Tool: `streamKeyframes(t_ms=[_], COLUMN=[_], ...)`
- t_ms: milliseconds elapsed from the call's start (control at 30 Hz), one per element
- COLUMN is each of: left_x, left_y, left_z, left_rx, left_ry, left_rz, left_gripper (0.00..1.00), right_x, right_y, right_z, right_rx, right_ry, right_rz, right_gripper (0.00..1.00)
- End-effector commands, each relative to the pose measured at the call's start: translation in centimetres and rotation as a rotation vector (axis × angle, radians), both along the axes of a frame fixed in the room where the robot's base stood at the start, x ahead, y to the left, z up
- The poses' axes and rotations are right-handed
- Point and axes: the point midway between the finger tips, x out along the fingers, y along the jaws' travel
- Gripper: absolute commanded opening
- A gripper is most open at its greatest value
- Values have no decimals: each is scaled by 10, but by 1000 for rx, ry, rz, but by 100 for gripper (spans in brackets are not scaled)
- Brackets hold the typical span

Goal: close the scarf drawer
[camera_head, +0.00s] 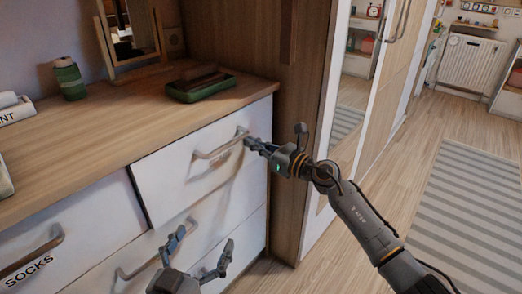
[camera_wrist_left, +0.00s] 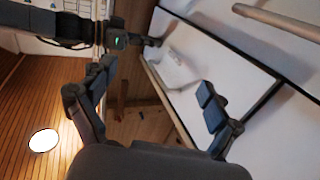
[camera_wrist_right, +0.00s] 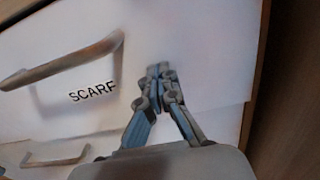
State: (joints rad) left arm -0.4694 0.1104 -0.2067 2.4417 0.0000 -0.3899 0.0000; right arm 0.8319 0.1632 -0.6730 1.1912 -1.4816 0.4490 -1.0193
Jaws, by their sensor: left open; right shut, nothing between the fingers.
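The scarf drawer (camera_head: 185,175) is the white upper right drawer front of the dresser in the head view. Its SCARF label (camera_wrist_right: 92,92) reads clearly in the right wrist view, below the drawer's bar handle (camera_wrist_right: 65,62). The front looks about flush with the dresser; I cannot tell if a small gap remains. My right gripper (camera_head: 250,143) is shut and empty, fingertips at the drawer front beside the handle's right end; its fingers also show in the right wrist view (camera_wrist_right: 160,72). My left gripper (camera_head: 202,240) is open and empty, before the lower drawers.
The SOCKS drawer (camera_head: 35,265) is to the left. A lower drawer handle (camera_head: 140,265) sits near my left gripper. A wardrobe (camera_head: 375,90) stands right; floor beyond is open.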

Motion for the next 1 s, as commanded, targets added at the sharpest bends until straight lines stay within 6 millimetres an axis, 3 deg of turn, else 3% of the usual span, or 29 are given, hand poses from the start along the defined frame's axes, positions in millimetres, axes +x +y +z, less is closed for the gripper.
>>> streamKeyframes(t_ms=[333, 833, 1000], left_x=[0, 0, -1], left_y=[-3, -3, -4], left_z=[23, 25, 29], left_rx=[-33, -35, -42], left_ry=[-126, -134, -165], left_rz=[-7, -7, -8], left_gripper=[90, 90, 90], right_x=[6, 7, 8], right_y=[9, 10, 0], right_z=[0, 5, 3], right_rx=[1, 7, 5], right_ry=[-1, -6, -6], right_rz=[0, -3, -4], right_gripper=[0, 0, 0])
